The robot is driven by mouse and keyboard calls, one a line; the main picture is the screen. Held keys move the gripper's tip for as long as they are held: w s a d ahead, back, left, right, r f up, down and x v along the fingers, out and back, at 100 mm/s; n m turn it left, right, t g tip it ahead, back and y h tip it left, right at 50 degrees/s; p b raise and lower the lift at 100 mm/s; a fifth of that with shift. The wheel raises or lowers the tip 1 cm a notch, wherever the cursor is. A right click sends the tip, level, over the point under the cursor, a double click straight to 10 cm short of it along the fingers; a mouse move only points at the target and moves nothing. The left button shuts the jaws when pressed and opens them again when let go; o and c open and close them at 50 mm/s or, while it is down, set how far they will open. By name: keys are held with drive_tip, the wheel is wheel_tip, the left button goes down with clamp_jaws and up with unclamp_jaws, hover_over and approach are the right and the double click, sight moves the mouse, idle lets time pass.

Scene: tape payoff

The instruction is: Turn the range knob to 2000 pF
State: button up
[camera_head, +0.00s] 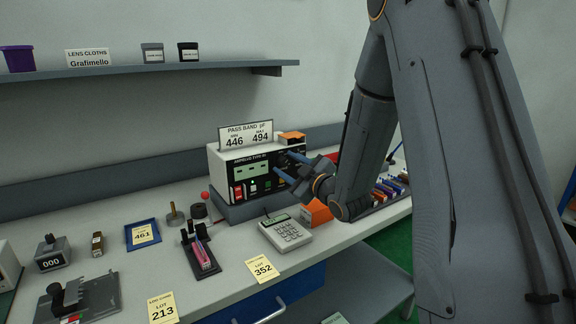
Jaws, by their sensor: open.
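The meter (225,174) is a white box with a black front panel, standing on a grey base on the bench. Its panel has a small lit display, a red switch and a green light on the left. My gripper (288,164) is open, its two blue fingers pointing at the right part of that panel. I cannot tell whether the fingers touch the panel. The range knob and its markings cannot be made out; the fingers and gripper body cover part of that side.
A "PASS BAND pF" sign (245,134) reading 446 and 494 stands on the meter. Lot cards, a blue tray (130,238) and small fixtures lie leftward. A shelf (130,72) hangs above.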

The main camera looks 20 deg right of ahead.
drive_tip(key=c, duration=1)
drive_tip(key=shift+r+m, duration=0.1)
drive_tip(key=shift+m, duration=0.8)
drive_tip(key=o, duration=1)
drive_tip(key=b+v, duration=0.2)
drive_tip(key=v, duration=0.5)
drive_tip(key=shift+s, duration=0.35)
